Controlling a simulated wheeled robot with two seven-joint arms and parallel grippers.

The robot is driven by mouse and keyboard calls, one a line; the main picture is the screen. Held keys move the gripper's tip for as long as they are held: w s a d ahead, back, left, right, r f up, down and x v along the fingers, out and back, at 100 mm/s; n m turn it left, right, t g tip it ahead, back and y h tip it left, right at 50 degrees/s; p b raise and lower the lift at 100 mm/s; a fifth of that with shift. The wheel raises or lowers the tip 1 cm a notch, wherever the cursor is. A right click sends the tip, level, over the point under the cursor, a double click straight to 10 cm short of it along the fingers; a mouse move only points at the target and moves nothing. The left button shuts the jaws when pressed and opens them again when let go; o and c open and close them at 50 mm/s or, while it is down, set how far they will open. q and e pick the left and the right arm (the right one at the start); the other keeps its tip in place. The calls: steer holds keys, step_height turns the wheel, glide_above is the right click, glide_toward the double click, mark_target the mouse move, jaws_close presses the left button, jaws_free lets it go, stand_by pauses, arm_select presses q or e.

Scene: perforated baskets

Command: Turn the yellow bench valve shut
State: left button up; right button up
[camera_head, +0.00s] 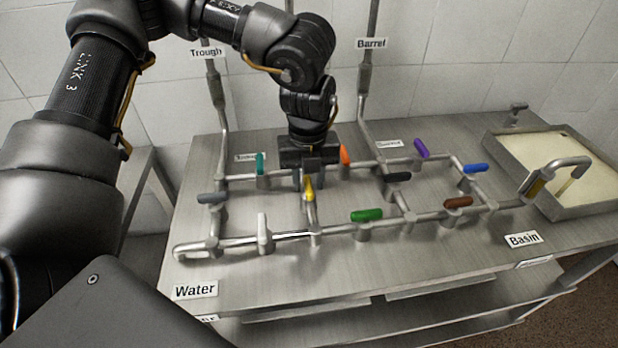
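The yellow valve handle (309,189) sits on a short cross pipe in the left middle of the bench pipework. It looks roughly in line with that pipe, pointing front to back. My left gripper (308,168) points down just behind the yellow handle, above the rear pipe. Its fingers are small and dark, so I cannot tell whether they are open or touch the handle. My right gripper is out of view.
Close by are teal (260,163), orange (345,155), white (263,233) and green (367,215) handles. Black (397,177), purple (421,148), blue (475,168), brown (458,202) and grey (212,198) handles stand farther off. A basin (603,208) is at the right.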

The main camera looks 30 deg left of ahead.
arm_select(q)
jaws_close()
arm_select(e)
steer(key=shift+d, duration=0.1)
